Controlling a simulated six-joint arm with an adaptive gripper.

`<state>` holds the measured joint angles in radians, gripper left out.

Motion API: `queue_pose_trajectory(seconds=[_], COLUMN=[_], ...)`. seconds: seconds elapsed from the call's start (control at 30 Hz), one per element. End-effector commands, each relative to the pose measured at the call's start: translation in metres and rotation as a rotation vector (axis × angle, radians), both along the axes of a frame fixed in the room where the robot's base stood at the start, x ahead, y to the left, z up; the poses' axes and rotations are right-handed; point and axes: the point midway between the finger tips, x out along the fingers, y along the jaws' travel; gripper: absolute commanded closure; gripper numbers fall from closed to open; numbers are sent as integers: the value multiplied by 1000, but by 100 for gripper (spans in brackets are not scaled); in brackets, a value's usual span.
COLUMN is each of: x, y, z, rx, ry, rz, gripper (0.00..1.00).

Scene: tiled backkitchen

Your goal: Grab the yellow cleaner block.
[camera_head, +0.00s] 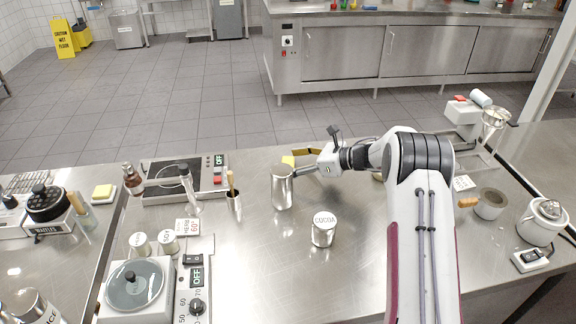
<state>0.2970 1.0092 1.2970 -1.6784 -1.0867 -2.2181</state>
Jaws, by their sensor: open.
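Two yellow things show, and I cannot tell for sure which is the cleaner block. One small yellow block (288,160) is on the steel counter just behind a metal canister (282,190), which partly hides it. The other yellow block (103,191) lies on a small white dish at the left. My gripper (303,171) is open, low over the counter and pointing left, just right of the canister and close to the first block. The canister may hide part of the fingertips. I see nothing held.
A jar labelled COCOA (323,231) stands in front of my gripper. A yellow and dark strip-like thing (308,151) lies just behind it. The counter's front middle is clear.

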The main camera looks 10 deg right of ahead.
Motion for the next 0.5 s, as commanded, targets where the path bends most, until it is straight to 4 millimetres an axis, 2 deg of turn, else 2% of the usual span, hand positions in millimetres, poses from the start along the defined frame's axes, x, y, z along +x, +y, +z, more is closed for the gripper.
queue_pose_trajectory(seconds=[0.4,0.43,0.5], x=[0,0,0], y=[0,0,0], z=[0,0,0], rx=[0,0,0], ry=[0,0,0], rz=[0,0,0], gripper=[34,39,57])
